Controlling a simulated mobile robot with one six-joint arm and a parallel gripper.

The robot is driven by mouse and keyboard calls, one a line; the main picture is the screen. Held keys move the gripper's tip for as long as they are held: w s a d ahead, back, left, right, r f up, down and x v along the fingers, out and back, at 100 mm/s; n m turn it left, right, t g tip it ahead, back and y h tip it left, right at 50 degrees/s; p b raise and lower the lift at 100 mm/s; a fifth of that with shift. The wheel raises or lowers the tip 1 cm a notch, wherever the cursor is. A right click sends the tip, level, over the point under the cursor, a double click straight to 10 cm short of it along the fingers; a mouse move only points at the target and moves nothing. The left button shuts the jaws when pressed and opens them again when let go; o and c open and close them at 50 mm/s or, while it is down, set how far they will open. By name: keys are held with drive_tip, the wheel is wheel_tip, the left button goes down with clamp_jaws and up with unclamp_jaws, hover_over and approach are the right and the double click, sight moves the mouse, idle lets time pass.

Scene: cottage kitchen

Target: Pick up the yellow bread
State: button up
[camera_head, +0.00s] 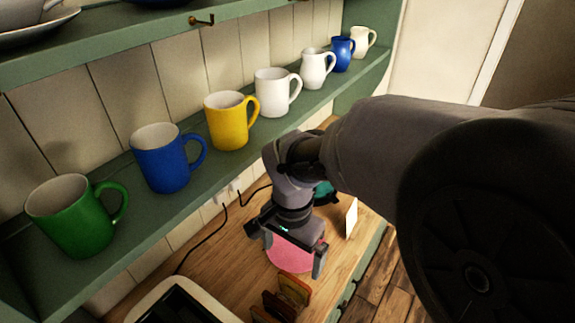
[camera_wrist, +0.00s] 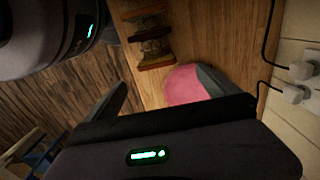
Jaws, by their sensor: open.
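Several upright bread-like slices stand in a row on the wooden counter. The slice closest to the pink round thing, a yellowish-brown one (camera_head: 294,288), looks the most yellow; it also shows in the wrist view (camera_wrist: 156,63). I cannot tell for sure that it is the yellow bread. Darker slices (camera_head: 279,305) stand beside it, partly cut off by the lower picture edge. My gripper (camera_head: 294,259) is open and empty, pointing down above the pink round thing, just beyond the slices. In the wrist view its fingers (camera_wrist: 160,95) stand wide apart, with the slices ahead of them.
The pink round thing (camera_head: 290,262) lies on the counter (camera_head: 222,262). A white-rimmed appliance (camera_head: 160,297) is at lower left. A green shelf (camera_head: 190,198) with several mugs, including a yellow mug (camera_head: 229,124), runs above. A white card (camera_head: 351,217) stands right of the gripper.

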sight(293, 280)
drive_tip(key=f+b, duration=0.1)
drive_tip(key=f, duration=0.2)
drive_tip(key=f+b, duration=0.1)
drive_tip(key=f, duration=0.2)
drive_tip(key=f+b, duration=0.1)
drive_tip(key=f, duration=0.3)
drive_tip(key=shift+s+d, duration=0.25)
drive_tip(key=f+b, duration=0.1)
drive_tip(key=f, duration=0.1)
drive_tip(key=f+b, duration=0.1)
drive_tip(key=f, duration=0.2)
drive_tip(key=shift+w+d, duration=0.15)
drive_tip(key=shift+d, duration=0.05)
drive_tip(key=shift+r, duration=0.2)
drive_tip(key=c, duration=0.7)
